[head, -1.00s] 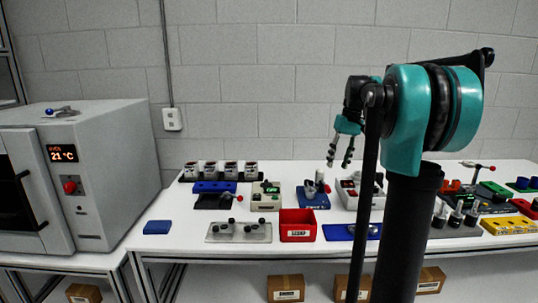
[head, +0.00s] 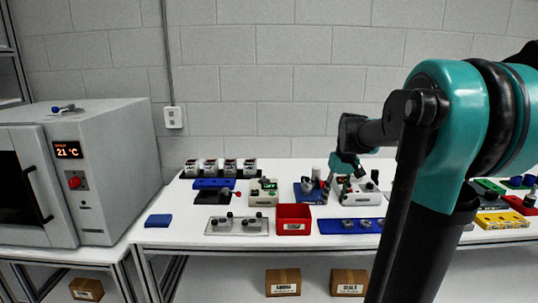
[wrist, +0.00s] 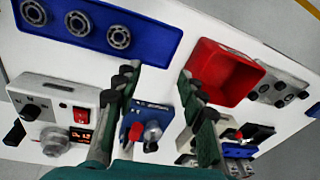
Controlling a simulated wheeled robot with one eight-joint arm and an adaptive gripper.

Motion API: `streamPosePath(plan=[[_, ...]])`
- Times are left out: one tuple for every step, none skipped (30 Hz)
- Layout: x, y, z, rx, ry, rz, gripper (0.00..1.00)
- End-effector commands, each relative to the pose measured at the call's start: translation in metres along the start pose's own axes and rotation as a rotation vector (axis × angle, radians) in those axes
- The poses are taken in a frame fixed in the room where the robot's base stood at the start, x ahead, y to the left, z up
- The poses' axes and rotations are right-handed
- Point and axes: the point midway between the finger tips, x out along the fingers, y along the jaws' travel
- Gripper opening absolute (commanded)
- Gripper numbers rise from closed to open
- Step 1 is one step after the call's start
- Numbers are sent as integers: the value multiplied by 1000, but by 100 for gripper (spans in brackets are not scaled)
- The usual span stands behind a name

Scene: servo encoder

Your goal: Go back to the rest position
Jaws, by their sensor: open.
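My gripper (head: 328,190) hangs over the middle of the white bench, by a blue fixture (head: 308,190) with a metal post. In the wrist view its two dark fingers are spread apart, with nothing between them (wrist: 158,76). The blue fixture (wrist: 148,128) shows between and below the fingers there. I cannot tell the exact gap between fingers and bench. My teal and black arm covers part of the bench's right side in the head view.
A red bin (head: 294,219) and a blue tray with bearings (head: 349,226) lie at the bench's front edge. A white switch box (wrist: 57,110) is beside the fixture. An oven (head: 75,180) reading 21 °C stands left. Bench space near the blue block (head: 158,221) is free.

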Motion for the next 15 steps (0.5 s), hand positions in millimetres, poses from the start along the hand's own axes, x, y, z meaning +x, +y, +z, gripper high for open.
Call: streamPosePath(plan=[[15,-6,17,7,18,12,41],[25,-8,26,12,31,20,41],[39,-11,41,23,51,32,41],[50,-14,54,29,66,42,41],[62,-17,68,37,84,51,41],[78,-21,86,47,108,62,41],[89,-23,100,54,124,71,41],[99,-25,113,61,141,78,41],[111,-28,129,69,162,86,41],[120,-29,141,75,176,92,41],[128,-31,152,81,191,97,41],[138,-32,166,87,208,103,41],[144,-33,176,92,220,107,41],[150,-34,184,95,231,110,41],[156,-35,194,100,243,113,41]])
